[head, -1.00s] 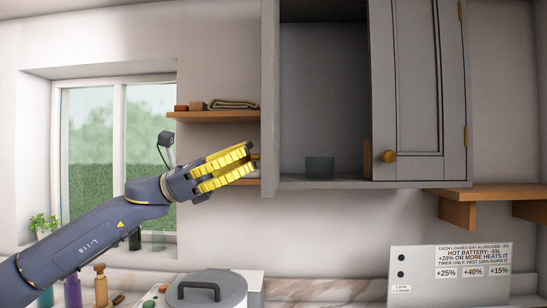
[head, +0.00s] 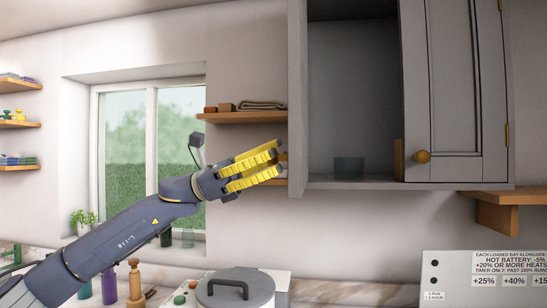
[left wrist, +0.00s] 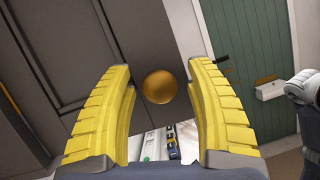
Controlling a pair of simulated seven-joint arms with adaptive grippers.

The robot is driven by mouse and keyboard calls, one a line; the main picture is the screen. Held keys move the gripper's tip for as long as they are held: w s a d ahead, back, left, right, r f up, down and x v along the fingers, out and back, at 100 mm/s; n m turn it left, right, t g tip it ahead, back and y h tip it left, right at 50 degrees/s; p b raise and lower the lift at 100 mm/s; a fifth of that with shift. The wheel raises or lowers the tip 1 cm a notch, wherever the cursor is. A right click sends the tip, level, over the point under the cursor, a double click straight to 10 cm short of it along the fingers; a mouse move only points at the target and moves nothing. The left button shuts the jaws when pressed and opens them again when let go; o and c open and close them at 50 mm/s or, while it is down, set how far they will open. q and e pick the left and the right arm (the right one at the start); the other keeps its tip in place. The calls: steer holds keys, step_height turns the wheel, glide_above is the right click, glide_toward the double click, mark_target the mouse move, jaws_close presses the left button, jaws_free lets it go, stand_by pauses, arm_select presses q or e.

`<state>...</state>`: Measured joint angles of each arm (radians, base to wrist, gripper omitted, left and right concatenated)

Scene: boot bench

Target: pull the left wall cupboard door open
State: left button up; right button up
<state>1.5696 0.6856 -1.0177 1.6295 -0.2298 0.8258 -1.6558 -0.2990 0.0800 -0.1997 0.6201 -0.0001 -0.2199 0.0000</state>
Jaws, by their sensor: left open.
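The grey wall cupboard (head: 355,80) shows its left compartment uncovered in the head view. Its left door (head: 297,100) stands swung out, seen nearly edge-on. In the left wrist view the outer face of this door (left wrist: 60,50) fills the left side, with a round brass knob (left wrist: 159,87) on it. My left gripper (head: 280,158) is open at the door's outer side. Its yellow fingers (left wrist: 160,100) stand either side of the knob in the wrist view, with gaps showing; contact cannot be told. My right gripper is not in view.
The right cupboard door (head: 455,90) is closed, with its own brass knob (head: 422,156). Wooden shelves (head: 240,117) lie just behind my left gripper. A lidded pot (head: 235,290) stands below on the counter.

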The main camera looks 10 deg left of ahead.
arm_select(q)
steer(key=shift+a, duration=0.1)
steer(key=v, duration=1.1)
steer(key=shift+a, duration=0.4)
steer(key=shift+w+f, duration=0.1)
